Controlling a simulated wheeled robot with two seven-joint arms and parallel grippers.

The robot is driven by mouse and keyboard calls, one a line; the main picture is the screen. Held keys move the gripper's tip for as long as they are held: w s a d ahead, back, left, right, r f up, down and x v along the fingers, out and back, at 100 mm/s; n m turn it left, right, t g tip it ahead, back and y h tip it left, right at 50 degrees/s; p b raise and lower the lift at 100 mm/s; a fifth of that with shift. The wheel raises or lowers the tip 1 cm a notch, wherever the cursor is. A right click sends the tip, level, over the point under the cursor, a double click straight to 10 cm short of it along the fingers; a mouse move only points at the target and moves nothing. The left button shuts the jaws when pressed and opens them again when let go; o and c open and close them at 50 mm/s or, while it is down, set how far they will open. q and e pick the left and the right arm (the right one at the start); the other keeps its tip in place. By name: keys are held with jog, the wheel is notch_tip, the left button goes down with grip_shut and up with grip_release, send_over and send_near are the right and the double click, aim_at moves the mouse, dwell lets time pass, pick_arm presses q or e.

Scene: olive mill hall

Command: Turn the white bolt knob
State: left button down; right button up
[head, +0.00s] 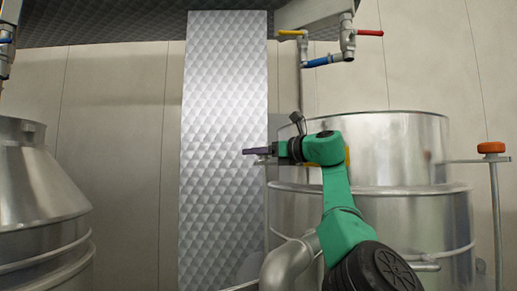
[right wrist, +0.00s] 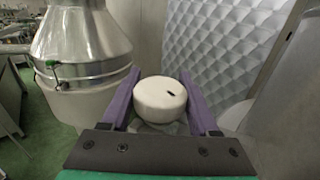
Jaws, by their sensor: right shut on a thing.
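The white bolt knob (right wrist: 160,99) is a round, thick disc with a small dark mark on its face. In the right wrist view it sits between the two purple fingers of my right gripper (right wrist: 160,76), which is shut on it. In the head view my right gripper (head: 258,152) reaches left from my green arm, in front of the tall quilted metal panel. The knob cannot be made out in the head view. What the knob is mounted on is mostly hidden. My left gripper is not in view.
A large steel tank (head: 390,150) stands behind my right arm. A conical steel vessel (head: 35,200) is at the left. The quilted panel (head: 222,60) rises between them. Valves with coloured handles (head: 340,45) hang above. An orange-red knob on a post (head: 491,148) stands at the right.

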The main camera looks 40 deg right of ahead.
jog(key=shift+w+f, duration=0.1)
jog(key=shift+f, duration=0.25)
jog(key=o, duration=1.3)
jog(key=shift+d, duration=0.1)
jog(key=shift+o, duration=0.3)
jog(key=shift+w+d+f, duration=0.1)
jog(key=shift+w+d, duration=0.2)
jog(key=shift+w, duration=0.15)
jog(key=b+v, duration=0.7)
jog(key=v, duration=0.7)
jog(key=shift+s, duration=0.35)
jog(key=shift+w, duration=0.1)
